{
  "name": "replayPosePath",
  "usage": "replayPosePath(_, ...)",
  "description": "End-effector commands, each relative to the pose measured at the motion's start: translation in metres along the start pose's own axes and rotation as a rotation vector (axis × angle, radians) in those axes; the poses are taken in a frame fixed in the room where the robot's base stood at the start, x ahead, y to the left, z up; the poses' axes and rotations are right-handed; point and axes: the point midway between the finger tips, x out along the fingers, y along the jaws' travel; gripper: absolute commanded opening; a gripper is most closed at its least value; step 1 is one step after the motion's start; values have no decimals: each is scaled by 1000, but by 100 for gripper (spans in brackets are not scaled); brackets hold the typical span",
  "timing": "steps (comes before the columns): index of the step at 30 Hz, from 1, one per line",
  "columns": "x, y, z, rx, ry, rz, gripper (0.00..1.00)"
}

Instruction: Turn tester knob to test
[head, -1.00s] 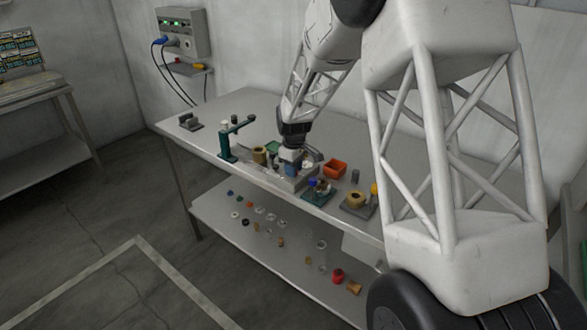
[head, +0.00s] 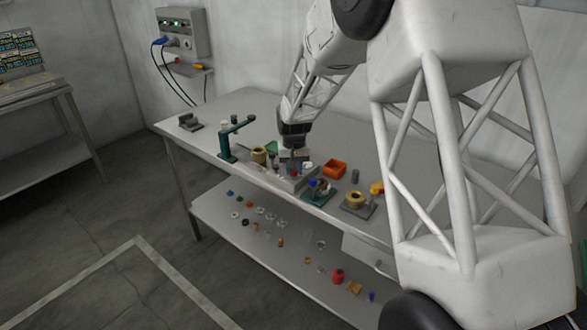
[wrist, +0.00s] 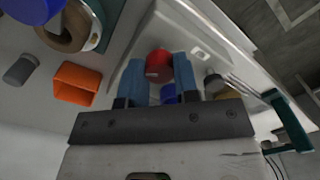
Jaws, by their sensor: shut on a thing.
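The tester (head: 287,184) is a low light-grey box at the bench's front edge, below my gripper. It also shows in the wrist view as a pale panel (wrist: 205,52) with a small slot. A red knob (wrist: 158,66) sits on it between my two blue fingertips. My gripper (wrist: 159,68) points down and is shut on this red knob, one finger on each side. A small blue part (wrist: 168,95) shows between the fingers, nearer the palm. In the head view my gripper (head: 295,170) hides most of the knob, and I cannot read any knob marking.
An orange bin (head: 334,168) and a grey cylinder (head: 355,176) stand right of the tester. A teal lever stand (head: 228,145) and a tan roll (head: 259,155) stand left. The back left bench is mostly clear.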

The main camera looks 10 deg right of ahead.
Motion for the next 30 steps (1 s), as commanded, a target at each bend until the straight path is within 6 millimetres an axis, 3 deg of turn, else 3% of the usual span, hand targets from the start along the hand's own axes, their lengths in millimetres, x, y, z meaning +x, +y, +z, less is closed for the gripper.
replayPosePath(15,-1,0,0,422,1,0,5)
replayPosePath(30,-1,1,0,525,1,0,5)
